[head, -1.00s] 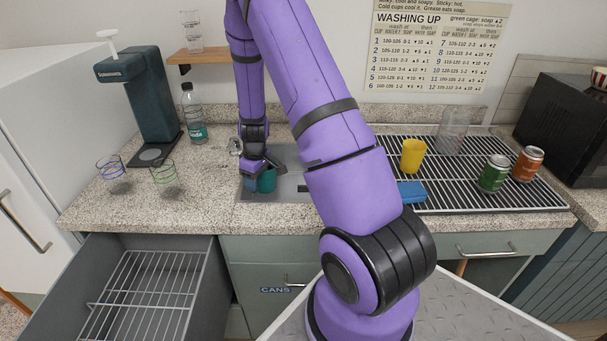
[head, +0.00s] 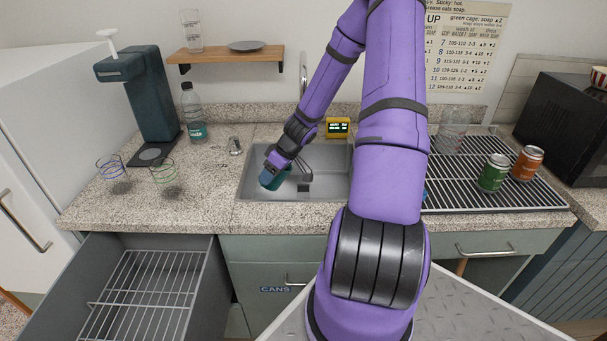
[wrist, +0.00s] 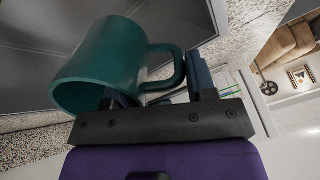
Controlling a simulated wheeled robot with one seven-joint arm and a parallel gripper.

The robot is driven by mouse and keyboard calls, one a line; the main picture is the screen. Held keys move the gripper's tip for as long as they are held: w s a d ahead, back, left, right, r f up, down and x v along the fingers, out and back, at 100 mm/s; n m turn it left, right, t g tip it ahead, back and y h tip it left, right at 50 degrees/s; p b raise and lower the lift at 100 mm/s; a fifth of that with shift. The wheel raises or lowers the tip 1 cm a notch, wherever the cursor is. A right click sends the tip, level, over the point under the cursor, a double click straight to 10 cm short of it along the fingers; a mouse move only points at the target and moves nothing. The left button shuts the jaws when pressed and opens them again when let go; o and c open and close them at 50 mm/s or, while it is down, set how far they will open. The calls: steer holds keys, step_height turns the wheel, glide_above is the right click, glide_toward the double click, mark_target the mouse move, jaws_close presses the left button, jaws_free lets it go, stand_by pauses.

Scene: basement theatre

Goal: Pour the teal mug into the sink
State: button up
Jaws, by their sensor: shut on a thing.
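The teal mug (wrist: 110,60) is held by its handle in my gripper (wrist: 160,98), which is shut on it. In the head view the mug (head: 272,180) is over the left part of the grey sink (head: 325,155) and looks tilted. My gripper (head: 277,167) is at the mug's upper side and partly covers it. In the wrist view the mug lies sideways, with an open end or rim toward the lower left. Its inside is not clearly visible, and no liquid can be made out. My arm hides the right side of the sink.
Two wire-like glasses (head: 163,175) and a bottle (head: 193,115) stand on the left counter. A small metal item (head: 235,146) is left of the sink. A yellow display box (head: 338,127) is behind it. Green (head: 493,173) and orange (head: 528,163) cans stand on the right rack. A drawer (head: 150,290) is open.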

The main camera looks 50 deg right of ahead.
steer(key=s+d+r+t+y, duration=0.3)
steer(key=r+t+y, duration=0.1)
steer(key=t+y, duration=0.2)
steer(key=shift+s+d+r, duration=0.2)
steer(key=shift+s+d, duration=0.05)
stand_by(0.6)
steer(key=shift+s+d+r+t+y, duration=0.3)
steer(key=shift+r+t+y, duration=0.15)
steer(key=shift+t, duration=0.05)
steer(key=shift+s+d+r+t+y, duration=0.25)
steer(key=shift+s+r+t+y, duration=0.05)
steer(key=shift+r+t+y, duration=0.2)
steer(key=shift+r, duration=0.15)
steer(key=shift+s+d+t+y, duration=0.25)
steer(key=shift+t+y, duration=0.15)
steer(key=shift+y, duration=0.05)
